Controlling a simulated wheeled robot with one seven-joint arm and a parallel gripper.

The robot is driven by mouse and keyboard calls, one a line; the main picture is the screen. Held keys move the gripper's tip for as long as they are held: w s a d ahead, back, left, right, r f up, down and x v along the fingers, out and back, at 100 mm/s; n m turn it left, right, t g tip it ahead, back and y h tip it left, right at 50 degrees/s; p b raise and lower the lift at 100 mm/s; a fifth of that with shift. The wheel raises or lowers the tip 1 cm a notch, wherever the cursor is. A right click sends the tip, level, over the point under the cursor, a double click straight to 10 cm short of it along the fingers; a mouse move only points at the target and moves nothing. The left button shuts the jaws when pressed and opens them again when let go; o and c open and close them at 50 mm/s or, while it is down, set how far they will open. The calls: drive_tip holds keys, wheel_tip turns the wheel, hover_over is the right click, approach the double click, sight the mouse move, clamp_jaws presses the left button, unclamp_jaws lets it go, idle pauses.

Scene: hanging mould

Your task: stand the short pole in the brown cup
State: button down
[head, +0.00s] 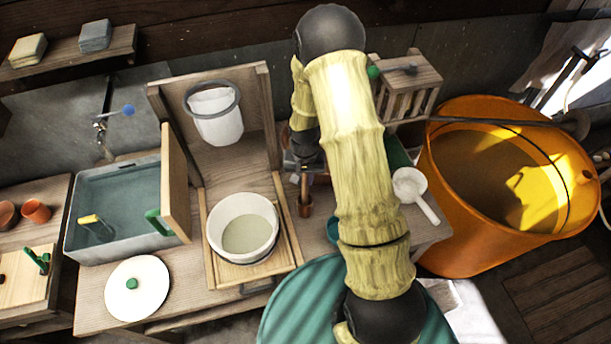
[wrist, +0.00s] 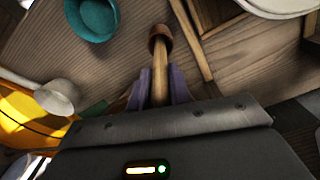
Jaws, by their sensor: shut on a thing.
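The short pole (wrist: 160,80) is a plain wooden stick. My gripper (wrist: 160,92) is shut on it, with the purple fingers on either side of its near part. The far end of the pole meets the small brown cup (wrist: 159,33) on the wooden bench. In the head view the pole (head: 304,184) hangs about upright under my gripper (head: 304,164), over the brown cup (head: 305,209). Its lower end lines up with the cup's mouth. I cannot tell how deep it reaches, or whether it touches the cup's bottom.
A white bucket (head: 242,228) in a wooden frame stands left of the cup. A teal bowl (wrist: 92,18) and a white scoop (head: 411,186) lie on the other side. A large orange tub (head: 455,240) stands at the right. My arm hides part of the bench.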

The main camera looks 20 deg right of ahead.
drive_tip(key=shift+f, duration=0.2)
drive_tip(key=c, duration=1.3)
unclamp_jaws()
drive_tip(key=shift+r, duration=0.15)
wheel_tip(320, 180, up, 12)
drive_tip(key=b, duration=0.4)
drive_tip(key=shift+r, duration=0.1)
drive_tip(key=shift+s, duration=0.1)
